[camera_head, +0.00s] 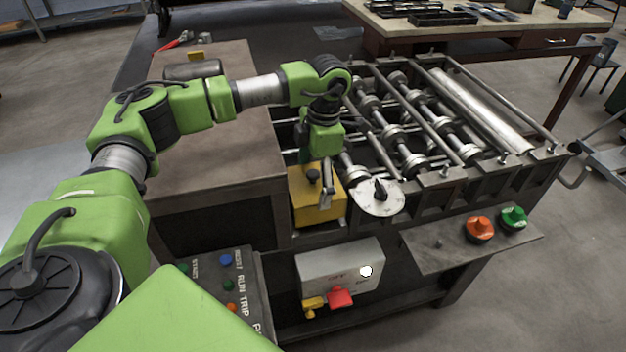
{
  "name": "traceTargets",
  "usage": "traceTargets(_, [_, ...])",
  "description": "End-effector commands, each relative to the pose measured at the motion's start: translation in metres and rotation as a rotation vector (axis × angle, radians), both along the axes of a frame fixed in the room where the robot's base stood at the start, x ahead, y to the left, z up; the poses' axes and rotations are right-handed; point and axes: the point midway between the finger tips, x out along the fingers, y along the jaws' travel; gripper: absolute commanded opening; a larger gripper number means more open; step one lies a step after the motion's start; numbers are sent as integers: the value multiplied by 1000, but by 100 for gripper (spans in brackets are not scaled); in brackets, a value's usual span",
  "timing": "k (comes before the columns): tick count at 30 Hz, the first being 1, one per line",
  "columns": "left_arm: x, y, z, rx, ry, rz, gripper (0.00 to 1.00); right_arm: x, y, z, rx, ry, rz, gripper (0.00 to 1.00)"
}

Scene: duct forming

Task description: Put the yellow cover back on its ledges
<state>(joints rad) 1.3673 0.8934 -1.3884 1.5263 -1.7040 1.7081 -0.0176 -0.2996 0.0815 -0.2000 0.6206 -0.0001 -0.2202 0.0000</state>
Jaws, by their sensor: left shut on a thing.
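The yellow cover (303,207) is a box-like piece at the near left end of the roller machine, beside the round dial. A black knob (313,176) stands on its top. My left gripper (326,190) comes down over the cover from above and is shut on it; the exact grip point is small and partly hidden. The cover looks roughly level, but I cannot tell whether it rests on its ledges, which are hidden beneath it. My right gripper is not in view.
A pale round dial (379,199) with a black handle sits just right of the cover. Roller shafts (400,140) fill the machine behind. A brown metal top (215,150) lies left. A grey switch box (340,268) and a button panel (222,280) are below.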

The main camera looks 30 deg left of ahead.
Motion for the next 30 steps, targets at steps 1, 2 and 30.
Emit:
traceTargets(1, [0, 0, 1, 0, -1, 0, 61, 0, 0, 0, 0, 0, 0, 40])
traceTargets(2, [0, 0, 1, 0, -1, 0, 61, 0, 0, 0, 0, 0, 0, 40])
traceTargets(30, [0, 0, -12, 0, -1, -7, 61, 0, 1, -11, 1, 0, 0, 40])
